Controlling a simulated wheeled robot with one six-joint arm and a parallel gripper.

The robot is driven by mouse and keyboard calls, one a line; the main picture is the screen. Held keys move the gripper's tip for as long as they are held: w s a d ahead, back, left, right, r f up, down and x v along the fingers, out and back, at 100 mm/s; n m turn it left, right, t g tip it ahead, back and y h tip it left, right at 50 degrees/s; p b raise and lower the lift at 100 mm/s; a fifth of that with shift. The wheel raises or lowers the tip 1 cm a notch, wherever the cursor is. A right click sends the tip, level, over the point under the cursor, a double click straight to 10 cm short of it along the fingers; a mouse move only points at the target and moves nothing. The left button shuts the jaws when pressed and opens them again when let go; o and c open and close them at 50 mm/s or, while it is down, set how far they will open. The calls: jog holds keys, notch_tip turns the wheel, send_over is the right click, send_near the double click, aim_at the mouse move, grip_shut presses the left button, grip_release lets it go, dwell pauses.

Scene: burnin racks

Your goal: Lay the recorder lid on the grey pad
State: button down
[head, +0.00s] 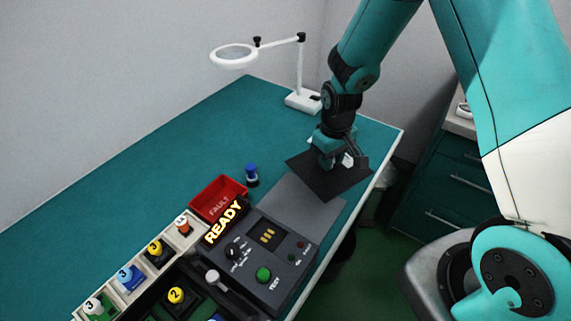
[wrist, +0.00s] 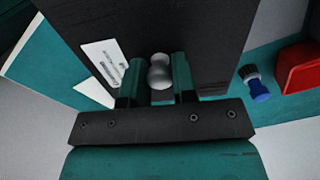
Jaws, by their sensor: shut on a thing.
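The recorder lid (head: 326,184) is a dark, flat, square plate with a pale knob (wrist: 160,73) and a white label (wrist: 104,60). My gripper (head: 335,160) is shut on the knob, and in the wrist view the two fingers (wrist: 157,88) stand either side of it. The lid hangs above the table near its right edge, looking slightly tilted in the head view. The grey pad (head: 300,213) lies flat on the table, just nearer than the lid and behind the test box. The lid covers part of the view of its far end; the gap in height is hard to tell.
The test box (head: 262,252) with a lit READY sign (head: 223,222) stands nearer than the pad. A magnifier lamp (head: 302,98) stands behind. The table's left middle is clear.

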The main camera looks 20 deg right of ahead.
aim_at(299, 207)
jog(key=a+n, duration=0.1)
jog(key=n, duration=0.2)
jog(key=s+a+r+n+p, duration=0.1)
jog(key=a+n, duration=0.1)
jog(key=n, duration=0.1)
jog(key=a+n+p, duration=0.1)
jog(key=n, duration=0.2)
jog(key=shift+s+a+r+n, duration=0.25)
jog(key=shift+a+r+n, duration=0.05)
jog(key=shift+r+n, duration=0.1)
jog(key=s+a+n+p, duration=0.3)
jog(key=a+n, duration=0.2)
jog(key=n, duration=0.7)
jog(key=f+b, duration=0.2)
jog(key=f, duration=0.1)
jog(key=f+b, duration=0.5)
jog(key=shift+w+f, duration=0.25)
jog(key=shift+f, duration=0.15)
jog(key=shift+f+b, duration=0.2)
jog(key=shift+b, duration=0.1)
jog(key=c, duration=0.8)
grip_release()
jog(key=shift+c, duration=0.2)
jog(key=shift+r, duration=0.15)
